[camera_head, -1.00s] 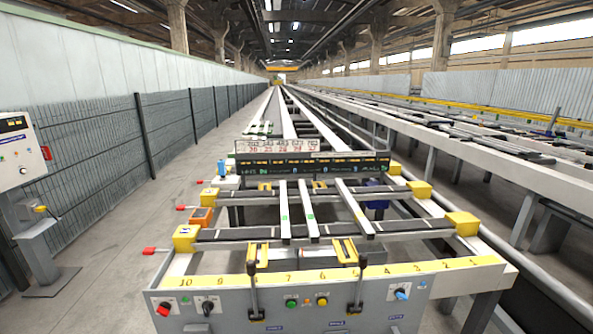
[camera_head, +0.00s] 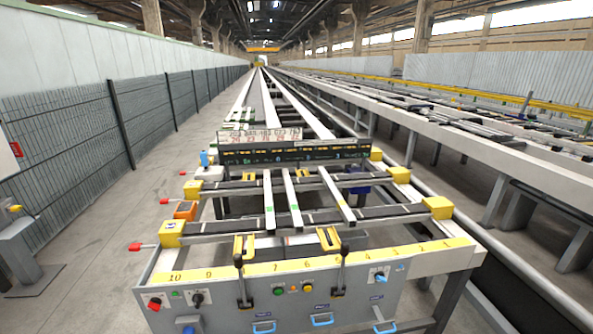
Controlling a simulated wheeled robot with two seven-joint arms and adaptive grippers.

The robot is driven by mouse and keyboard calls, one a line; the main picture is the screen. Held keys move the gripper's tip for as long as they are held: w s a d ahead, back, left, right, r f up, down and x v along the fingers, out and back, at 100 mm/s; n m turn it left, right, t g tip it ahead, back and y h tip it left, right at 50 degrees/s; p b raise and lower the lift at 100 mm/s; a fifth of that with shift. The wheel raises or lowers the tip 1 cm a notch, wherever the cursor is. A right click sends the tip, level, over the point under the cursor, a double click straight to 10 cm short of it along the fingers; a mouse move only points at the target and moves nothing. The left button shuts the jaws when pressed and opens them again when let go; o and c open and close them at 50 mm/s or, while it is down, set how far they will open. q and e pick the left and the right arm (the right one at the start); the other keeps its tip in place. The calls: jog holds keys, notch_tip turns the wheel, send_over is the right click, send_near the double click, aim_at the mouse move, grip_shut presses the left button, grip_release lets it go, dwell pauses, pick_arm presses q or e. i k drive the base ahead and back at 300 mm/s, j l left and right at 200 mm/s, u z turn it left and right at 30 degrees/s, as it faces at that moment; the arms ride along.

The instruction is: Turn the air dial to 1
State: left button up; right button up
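The front panel (camera_head: 225,290) of the runout table carries several controls. A blue dial (camera_head: 380,278) sits at its right end, with small blue marks on the panel beside it. A black dial (camera_head: 197,298) sits at the left end, between a red button (camera_head: 155,304) and the left lever. The labels are too small to read, so I cannot tell for sure which dial is the air dial or where either points. Neither of my grippers is in view.
Two black-knobbed levers (camera_head: 240,280) (camera_head: 341,272) stand up before the panel. Green (camera_head: 279,291) and yellow (camera_head: 307,287) buttons lie between them. Blue handles (camera_head: 323,320) are along the bottom. A red-tipped rod (camera_head: 136,247) sticks out left.

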aim_at(379, 275)
jog(key=z, duration=1.05)
